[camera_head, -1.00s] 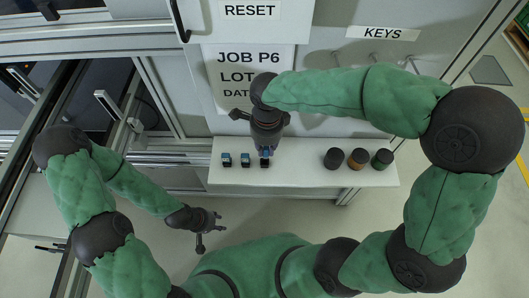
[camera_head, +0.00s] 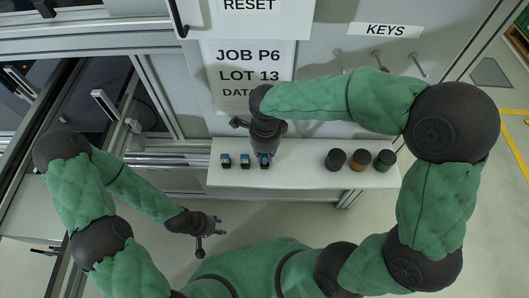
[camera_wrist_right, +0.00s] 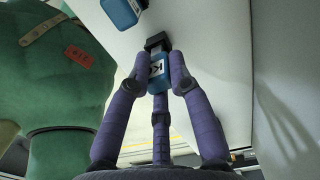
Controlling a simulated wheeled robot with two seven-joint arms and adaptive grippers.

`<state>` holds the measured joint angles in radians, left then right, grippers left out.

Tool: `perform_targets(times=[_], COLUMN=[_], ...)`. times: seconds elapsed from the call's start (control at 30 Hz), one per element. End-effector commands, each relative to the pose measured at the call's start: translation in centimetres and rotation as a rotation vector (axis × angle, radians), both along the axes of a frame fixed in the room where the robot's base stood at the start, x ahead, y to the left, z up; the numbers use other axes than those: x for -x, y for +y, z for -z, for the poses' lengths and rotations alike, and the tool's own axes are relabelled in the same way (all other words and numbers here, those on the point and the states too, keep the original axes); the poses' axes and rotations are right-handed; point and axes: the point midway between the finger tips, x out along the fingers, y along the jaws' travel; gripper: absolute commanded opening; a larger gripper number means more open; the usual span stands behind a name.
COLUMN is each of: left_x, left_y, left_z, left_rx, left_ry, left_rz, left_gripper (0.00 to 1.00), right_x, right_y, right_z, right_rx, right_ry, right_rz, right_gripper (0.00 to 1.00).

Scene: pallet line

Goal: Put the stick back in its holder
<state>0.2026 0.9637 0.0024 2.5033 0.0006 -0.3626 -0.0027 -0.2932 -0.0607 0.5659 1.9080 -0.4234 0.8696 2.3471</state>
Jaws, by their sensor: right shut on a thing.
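My right gripper (camera_head: 265,155) is over the white shelf, at the right end of a short row of small blue and black pieces. Its purple fingers (camera_wrist_right: 158,85) are shut on a blue stick (camera_wrist_right: 157,84) with a white label. A black block (camera_wrist_right: 157,42) sits at the stick's far end; I cannot tell whether this is its holder or how deep the stick sits. Two similar blue and black pieces, one (camera_head: 226,160) and another (camera_head: 245,160), stand to the left. My left gripper (camera_head: 209,235) is open and empty, low left of the shelf.
The white shelf (camera_head: 305,177) also carries a black, an orange and a green-sided round piece (camera_head: 384,160) on its right. Its middle is clear. A panel behind holds a JOB P6 sheet (camera_head: 250,75) and a KEYS label (camera_head: 384,30) above metal hooks. Metal framing (camera_head: 150,90) stands left.

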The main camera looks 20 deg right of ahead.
Motion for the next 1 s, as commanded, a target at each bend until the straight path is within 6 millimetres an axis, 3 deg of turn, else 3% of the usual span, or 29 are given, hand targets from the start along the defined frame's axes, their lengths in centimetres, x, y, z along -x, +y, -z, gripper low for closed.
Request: perform_targets(times=[0.27,0.3,0.37,0.77,1.0], left_x=[0.0,0.0,0.0,0.0,0.0], left_y=[0.0,0.0,0.0,0.0,0.0], left_z=[0.4,0.4,0.4,0.1,-1.6], left_rx=[0.000,0.000,0.000,0.000,0.000], left_ry=[0.000,0.000,0.000,0.000,0.000], left_rz=[0.000,0.000,0.000,0.000,0.000], left_gripper=[0.40,0.40,0.40,0.40,0.40], right_x=[0.0,0.0,0.0,0.0,-0.1], right_y=[0.0,0.0,0.0,0.0,0.0], right_z=[0.5,0.4,0.4,0.1,-3.1], right_rx=[0.000,0.000,0.000,0.000,-0.001], right_ry=[-0.001,-0.001,-0.001,0.000,-0.004], right_rz=[0.000,0.000,0.000,0.000,0.001], right_gripper=[0.00,0.32,0.45,0.45,0.45])
